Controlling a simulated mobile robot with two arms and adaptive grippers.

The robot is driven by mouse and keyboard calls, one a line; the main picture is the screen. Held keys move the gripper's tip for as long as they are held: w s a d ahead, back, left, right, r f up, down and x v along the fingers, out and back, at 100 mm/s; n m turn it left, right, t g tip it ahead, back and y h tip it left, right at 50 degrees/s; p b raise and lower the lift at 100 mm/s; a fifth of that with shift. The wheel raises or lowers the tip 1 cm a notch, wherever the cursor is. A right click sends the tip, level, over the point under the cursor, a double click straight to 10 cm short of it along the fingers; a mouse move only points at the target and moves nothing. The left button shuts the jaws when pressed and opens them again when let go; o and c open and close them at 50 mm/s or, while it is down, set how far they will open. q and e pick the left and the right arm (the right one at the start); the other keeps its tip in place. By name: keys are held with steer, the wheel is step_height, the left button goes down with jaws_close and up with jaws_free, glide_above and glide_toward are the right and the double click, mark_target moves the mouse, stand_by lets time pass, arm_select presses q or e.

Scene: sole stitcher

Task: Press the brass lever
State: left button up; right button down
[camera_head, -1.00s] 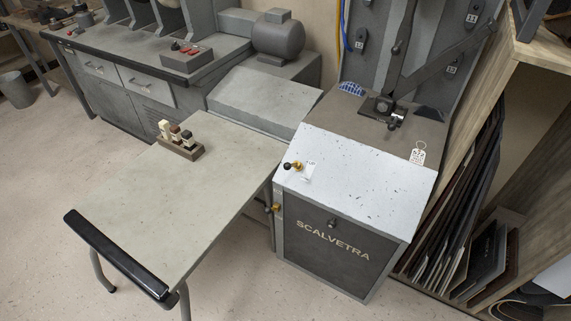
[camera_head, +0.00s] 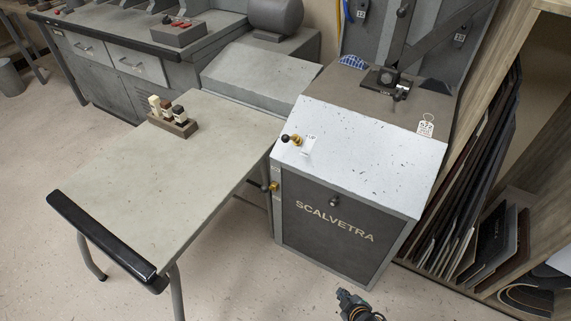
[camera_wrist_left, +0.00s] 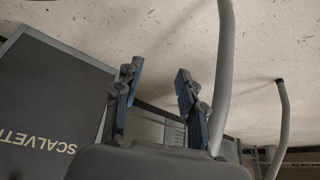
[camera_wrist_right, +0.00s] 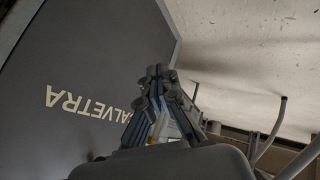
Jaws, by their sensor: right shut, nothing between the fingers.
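The brass lever (camera_head: 292,139) stands at the left end of the pale sloped top of the SCALVETRA machine (camera_head: 385,155). It has a dark round knob at its left and a brass base, with a small white label beside it. My right gripper (camera_head: 344,294) is low in front of the machine's dark front panel, well below and apart from the lever. In the right wrist view its fingers (camera_wrist_right: 160,78) are shut and empty. My left gripper (camera_wrist_left: 158,88) shows only in the left wrist view, open and empty. Neither wrist view shows the lever.
A grey side table (camera_head: 165,180) with a black front edge stands left of the machine, bearing a small block stand (camera_head: 173,122). A brass knob (camera_head: 274,187) sits on the machine's left front edge. A rack of dark sheets (camera_head: 465,190) stands at right. Floor in front is clear.

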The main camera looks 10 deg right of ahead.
arm_select(q)
steer(key=w+d+r+t+b, duration=0.3)
steer(key=w+r+b, duration=0.55)
steer(key=w, duration=0.25)
arm_select(e)
steer(key=w+a+r+n+t+y, duration=0.2)
steer(key=w+a+r+n+t, duration=0.15)
steer(key=w+r, duration=0.4)
steer(key=w+a+r+n+t+y, duration=0.15)
steer(key=w+r+n, duration=0.35)
steer(key=w, duration=0.5)
arm_select(q)
step_height(320, 180, up, 16)
steer(key=w+t+h+b, duration=0.1)
steer(key=t+b, duration=0.3)
steer(key=b, duration=0.4)
steer(key=shift+w+d+h, duration=0.15)
steer(key=shift+w+h, duration=0.15)
steer(key=shift+w, duration=0.25)
arm_select(e)
steer(key=w+a+r+n+t+y, duration=0.1)
steer(key=a+r+n+y, duration=0.2)
steer(key=r+n, duration=0.3)
steer(key=w+a+r+n+t+y, duration=0.2)
steer(key=r+n, duration=0.4)
steer(key=r, duration=0.6)
steer(key=a+y, duration=0.1)
steer(key=a, duration=0.1)
steer(key=shift+a+t+y, duration=0.3)
steer(key=shift+y, duration=0.05)
